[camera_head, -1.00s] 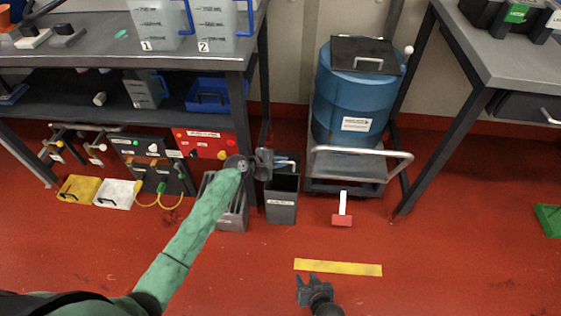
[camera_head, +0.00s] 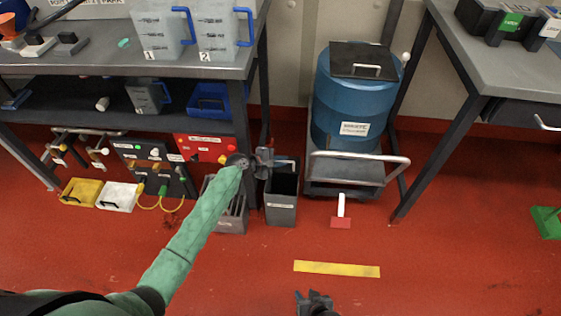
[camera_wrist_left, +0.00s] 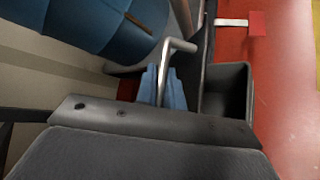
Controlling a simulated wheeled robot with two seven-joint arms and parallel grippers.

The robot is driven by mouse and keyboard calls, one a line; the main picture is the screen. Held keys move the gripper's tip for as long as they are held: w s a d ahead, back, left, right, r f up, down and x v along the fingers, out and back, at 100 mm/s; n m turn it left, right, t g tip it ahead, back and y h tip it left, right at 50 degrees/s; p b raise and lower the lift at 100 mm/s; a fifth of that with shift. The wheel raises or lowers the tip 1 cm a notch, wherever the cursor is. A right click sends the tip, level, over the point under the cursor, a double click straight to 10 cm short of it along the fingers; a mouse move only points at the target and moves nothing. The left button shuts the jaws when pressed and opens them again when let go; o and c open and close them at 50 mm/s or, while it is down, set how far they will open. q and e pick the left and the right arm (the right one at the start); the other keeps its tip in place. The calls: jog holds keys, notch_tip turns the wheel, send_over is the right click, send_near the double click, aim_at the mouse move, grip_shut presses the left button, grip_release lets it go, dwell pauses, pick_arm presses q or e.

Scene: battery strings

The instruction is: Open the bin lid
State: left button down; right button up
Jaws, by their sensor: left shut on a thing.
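A narrow dark grey bin (camera_head: 281,208) with a white label stands on the red floor, left of the cart. Its dark open top shows, also in the left wrist view (camera_wrist_left: 228,90). My left gripper (camera_head: 282,162) is just above the bin's back edge. In the left wrist view its blue fingers (camera_wrist_left: 162,88) are shut on a bent silver bar handle (camera_wrist_left: 170,60). The lid's own outline is hard to make out behind the gripper. My right gripper (camera_head: 314,300) is low at the bottom edge, far from the bin; its finger gap is unclear.
A blue drum (camera_head: 345,100) with a black handled lid stands on a grey cart (camera_head: 345,173) right of the bin. A slotted grey container (camera_head: 232,215) stands left of it, beside the table leg.

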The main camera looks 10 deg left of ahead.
jog(key=shift+r+p, duration=0.35)
jog(key=shift+r, duration=0.15)
dwell(0.7)
jog(key=shift+w+d, duration=0.1)
jog(key=shift+w, duration=0.1)
jog(key=c, duration=0.6)
jog(key=shift+w+r+n, duration=0.1)
jog(key=shift+w+n, duration=0.2)
jog(key=shift+n, duration=0.1)
grip_shut()
jog(key=n+t+h, duration=0.4)
jog(key=n+t, duration=0.2)
jog(key=n, duration=2.7)
send_near(288, 172)
notch_tip(288, 172, up, 3)
jog(key=w, duration=0.1)
jog(key=x, duration=0.9)
jog(key=shift+w+f, duration=0.1)
jog(key=shift+f, duration=0.1)
